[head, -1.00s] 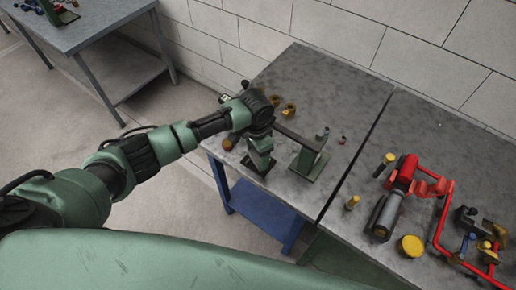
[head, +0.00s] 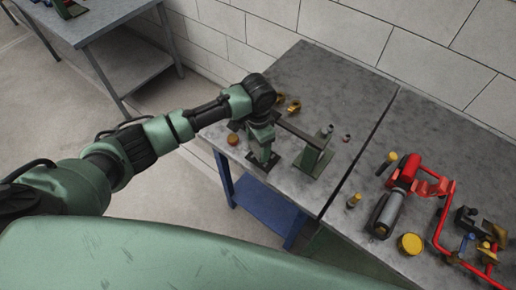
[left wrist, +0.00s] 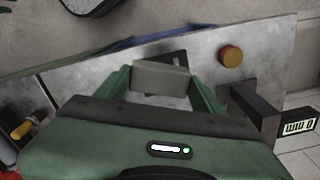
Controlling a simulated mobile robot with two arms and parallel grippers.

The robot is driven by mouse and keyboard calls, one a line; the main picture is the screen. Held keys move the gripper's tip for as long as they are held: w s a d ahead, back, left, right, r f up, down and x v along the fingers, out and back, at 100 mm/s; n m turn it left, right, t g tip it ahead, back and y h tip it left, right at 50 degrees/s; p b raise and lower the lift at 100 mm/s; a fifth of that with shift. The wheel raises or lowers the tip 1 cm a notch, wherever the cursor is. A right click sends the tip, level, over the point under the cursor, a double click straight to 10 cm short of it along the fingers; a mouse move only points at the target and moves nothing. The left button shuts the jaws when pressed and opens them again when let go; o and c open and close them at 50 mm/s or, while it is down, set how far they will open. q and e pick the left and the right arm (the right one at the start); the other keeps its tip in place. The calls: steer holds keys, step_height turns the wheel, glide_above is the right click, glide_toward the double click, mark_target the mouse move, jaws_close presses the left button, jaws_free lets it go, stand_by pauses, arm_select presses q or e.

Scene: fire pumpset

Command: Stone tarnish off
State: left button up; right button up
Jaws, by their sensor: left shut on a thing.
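My left gripper (left wrist: 163,88) points down over the near left corner of the grey workbench. It is shut on a grey rectangular block (left wrist: 160,78), probably the stone, which spans between its green fingers. In the head view my left gripper (head: 262,152) is just left of a green stand (head: 313,160). A dark flat plate (head: 264,164) lies on the bench below the gripper; part of it shows behind the block in the left wrist view. I cannot tell whether the block touches it. No tarnish can be made out. My right gripper is not in view.
A red-topped round piece (left wrist: 231,56) lies beside the gripper. A dark bar with a "0 mm" display (left wrist: 297,127) juts out near it. Brass fittings (head: 293,107) lie behind the wrist. A red pump assembly (head: 405,172) and a yellow disc (head: 410,244) occupy the right bench.

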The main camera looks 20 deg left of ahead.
mark_target(258, 147)
arm_select(q)
steer(key=shift+w+r, duration=0.1)
steer(key=shift+r, duration=0.2)
steer(key=shift+r, duration=1.55)
